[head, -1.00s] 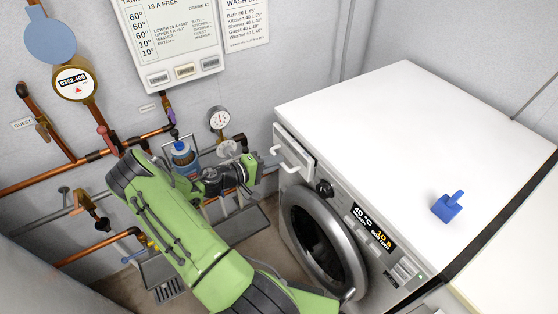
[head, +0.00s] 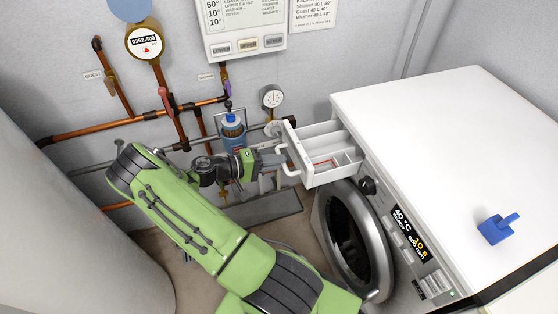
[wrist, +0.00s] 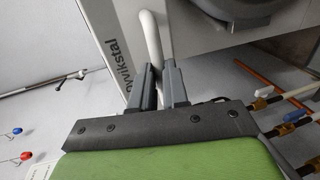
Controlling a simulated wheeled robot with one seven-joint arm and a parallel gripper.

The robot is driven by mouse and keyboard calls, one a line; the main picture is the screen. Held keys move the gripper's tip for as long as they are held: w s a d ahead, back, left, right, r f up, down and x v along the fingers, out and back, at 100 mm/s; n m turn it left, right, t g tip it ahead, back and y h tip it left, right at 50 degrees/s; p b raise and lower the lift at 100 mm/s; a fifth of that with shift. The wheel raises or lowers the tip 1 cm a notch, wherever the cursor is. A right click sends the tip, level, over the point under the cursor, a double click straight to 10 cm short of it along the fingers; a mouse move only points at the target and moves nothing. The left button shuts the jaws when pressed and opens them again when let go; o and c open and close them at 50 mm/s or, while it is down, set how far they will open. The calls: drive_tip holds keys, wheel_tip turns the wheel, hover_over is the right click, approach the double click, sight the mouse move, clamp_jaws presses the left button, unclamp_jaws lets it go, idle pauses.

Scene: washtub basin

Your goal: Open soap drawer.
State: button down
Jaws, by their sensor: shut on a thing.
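The soap drawer (head: 330,157) is white with inner compartments. It sticks well out of the upper left of the washing machine's front (head: 407,245). My gripper (head: 280,157) is at the drawer's front, shut on its white curved handle (head: 287,163). In the wrist view, the dark fingers of my gripper (wrist: 161,82) stand on both sides of the white handle (wrist: 151,42). The drawer front (wrist: 118,38) with its printed lettering fills the upper left there. The fingers hide the lower part of the handle.
The round washer door (head: 352,245) lies below the drawer. Copper pipes, a gauge (head: 271,97) and a blue-capped canister (head: 232,127) are on the wall close behind my arm. A blue scoop (head: 497,228) lies on the machine's white top (head: 430,120).

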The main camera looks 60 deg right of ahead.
drive_tip(key=c, duration=1.1)
unclamp_jaws()
drive_tip(key=p+v, duration=0.3)
drive_tip(key=v, duration=1.2)
drive_tip(key=shift+w+a, duration=0.2)
drive_tip(key=shift+w, duration=0.1)
drive_tip(key=shift+r, duration=0.15)
